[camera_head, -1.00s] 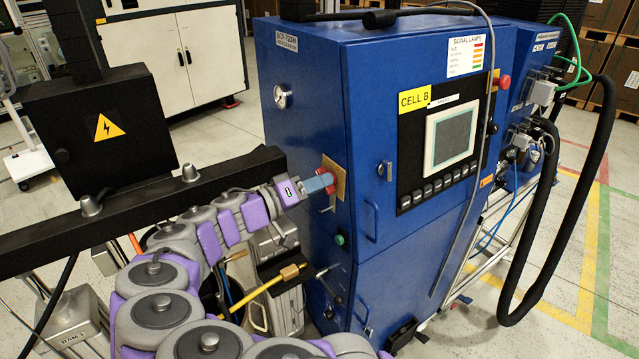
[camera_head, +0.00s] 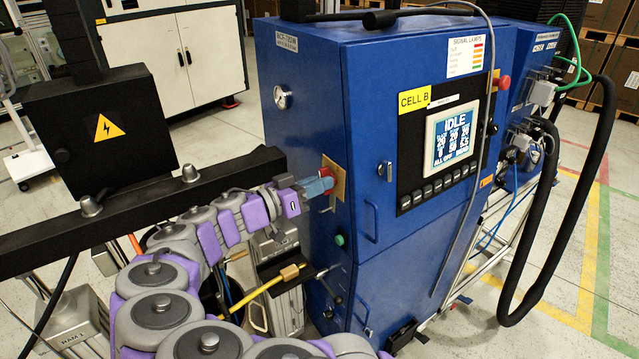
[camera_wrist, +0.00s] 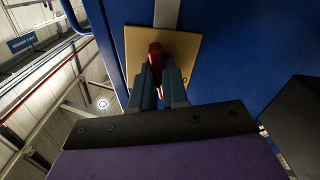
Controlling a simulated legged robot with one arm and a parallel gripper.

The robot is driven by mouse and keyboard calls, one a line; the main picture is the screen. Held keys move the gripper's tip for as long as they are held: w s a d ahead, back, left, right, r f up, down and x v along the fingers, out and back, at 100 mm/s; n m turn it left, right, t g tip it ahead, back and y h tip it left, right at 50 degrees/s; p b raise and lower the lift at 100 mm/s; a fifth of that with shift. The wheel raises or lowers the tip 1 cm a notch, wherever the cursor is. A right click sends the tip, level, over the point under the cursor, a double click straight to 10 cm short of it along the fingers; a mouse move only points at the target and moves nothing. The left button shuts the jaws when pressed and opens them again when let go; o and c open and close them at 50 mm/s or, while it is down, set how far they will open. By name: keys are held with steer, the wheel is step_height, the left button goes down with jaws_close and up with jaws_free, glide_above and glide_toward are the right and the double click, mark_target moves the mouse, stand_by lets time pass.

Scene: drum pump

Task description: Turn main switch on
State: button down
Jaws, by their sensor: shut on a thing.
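The main switch is a red knob (camera_head: 327,174) on a yellow plate (camera_head: 340,184) on the left side of the blue cabinet (camera_head: 315,120). In the wrist view the red knob (camera_wrist: 155,55) stands out from the yellow plate (camera_wrist: 185,48). My gripper (camera_head: 318,185) is at the switch, with its blue-grey fingers shut on the red knob. In the wrist view my gripper (camera_wrist: 158,75) has one finger on each side of the knob and partly hides it. The cabinet's screen (camera_head: 451,138) is lit and reads IDLE.
A black box with a yellow warning triangle (camera_head: 103,127) stands at the left. A dark horizontal beam (camera_head: 140,200) runs close above my arm. A green button (camera_head: 340,240) and a yellow-handled part (camera_head: 290,272) lie below the switch. A thick black hose (camera_head: 560,220) hangs at the right.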

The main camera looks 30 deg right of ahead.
steer(key=shift+f+m, duration=0.2)
steer(key=shift+m, duration=1.6)
steer(key=c, duration=1.3)
jaws_free()
steer(key=shift+w, duration=0.15)
steer(key=o, duration=0.3)
steer(key=shift+r, duration=0.1)
